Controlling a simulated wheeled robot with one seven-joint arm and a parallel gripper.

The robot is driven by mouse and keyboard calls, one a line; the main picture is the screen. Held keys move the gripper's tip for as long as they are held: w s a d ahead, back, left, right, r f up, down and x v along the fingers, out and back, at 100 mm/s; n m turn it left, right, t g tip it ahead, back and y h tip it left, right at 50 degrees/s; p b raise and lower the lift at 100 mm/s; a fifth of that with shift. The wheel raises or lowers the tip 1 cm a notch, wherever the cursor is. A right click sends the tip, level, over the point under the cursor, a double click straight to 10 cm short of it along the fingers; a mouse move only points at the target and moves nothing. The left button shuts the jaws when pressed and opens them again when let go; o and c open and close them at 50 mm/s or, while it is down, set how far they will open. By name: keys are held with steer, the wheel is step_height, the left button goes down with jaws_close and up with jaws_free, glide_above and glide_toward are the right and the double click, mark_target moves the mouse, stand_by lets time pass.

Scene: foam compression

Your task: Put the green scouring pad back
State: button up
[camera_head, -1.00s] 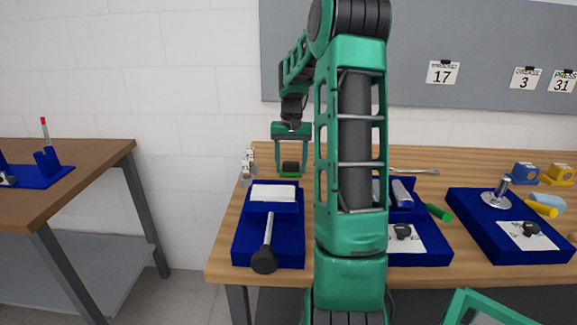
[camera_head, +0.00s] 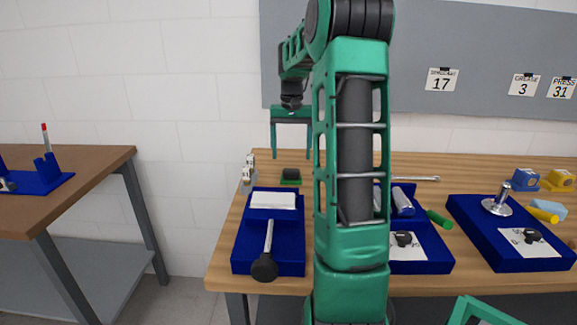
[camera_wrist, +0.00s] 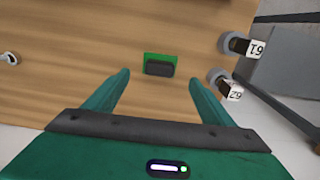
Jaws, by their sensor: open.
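A blue tray (camera_head: 240,255) with a white block and a black-ended rod stands in front of the pad. Small numbered items (camera_head: 249,172) stand to its left by the table edge. More blue trays (camera_head: 510,250) are to the right.

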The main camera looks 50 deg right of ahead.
mark_target(291, 169)
steer(key=shift+r, duration=2.15)
